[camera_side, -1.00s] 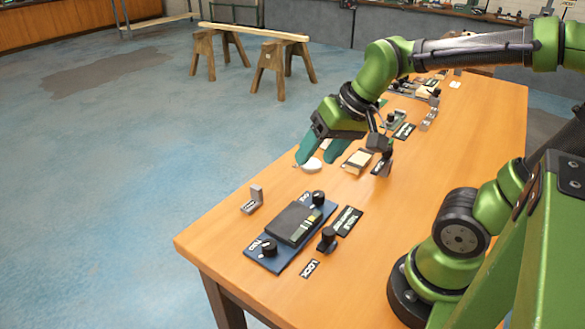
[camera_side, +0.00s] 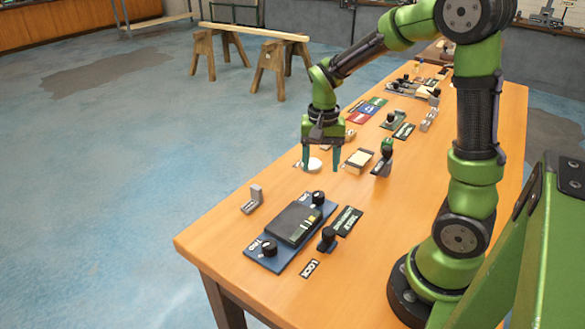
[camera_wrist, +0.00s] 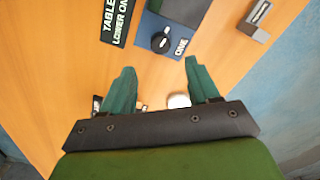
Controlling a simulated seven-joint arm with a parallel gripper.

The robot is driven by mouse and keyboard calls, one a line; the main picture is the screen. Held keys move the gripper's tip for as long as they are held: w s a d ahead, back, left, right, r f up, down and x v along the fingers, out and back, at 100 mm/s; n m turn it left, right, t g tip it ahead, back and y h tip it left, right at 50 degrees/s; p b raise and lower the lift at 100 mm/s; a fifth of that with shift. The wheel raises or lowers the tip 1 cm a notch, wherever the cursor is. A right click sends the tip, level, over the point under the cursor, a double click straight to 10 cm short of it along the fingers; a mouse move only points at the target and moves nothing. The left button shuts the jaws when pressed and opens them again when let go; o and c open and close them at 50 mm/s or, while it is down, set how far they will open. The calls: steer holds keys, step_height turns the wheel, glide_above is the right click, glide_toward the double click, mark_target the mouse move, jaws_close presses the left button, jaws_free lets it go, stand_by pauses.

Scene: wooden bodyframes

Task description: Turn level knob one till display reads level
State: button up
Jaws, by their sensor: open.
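Level knob one (camera_side: 318,198) is a round black knob with a white mark, at the far end of a blue base (camera_side: 258,259). In the wrist view knob one (camera_wrist: 161,41) sits beside the letters ONE, just ahead of the fingertips. A second black knob (camera_side: 268,249) is at the near end. Between them is a dark display box (camera_side: 294,222) with yellow-green bars; its reading is too small to tell. My gripper (camera_side: 321,167) is open and empty, pointing down beyond knob one, apart from it. Its teal fingers (camera_wrist: 160,68) show in the wrist view.
A black-knobbed post (camera_side: 328,238) and a LOCK card (camera_side: 310,268) stand right of the base. A black lettered card (camera_side: 346,221) lies beside it. A grey bracket (camera_side: 253,200) is at left. A white disc (camera_side: 312,164) lies beneath my gripper. Several other devices stand farther back.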

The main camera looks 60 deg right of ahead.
mark_target(319, 194)
step_height(319, 194, down, 9)
steer(key=shift+f, duration=0.2)
steer(key=shift+c, duration=0.3)
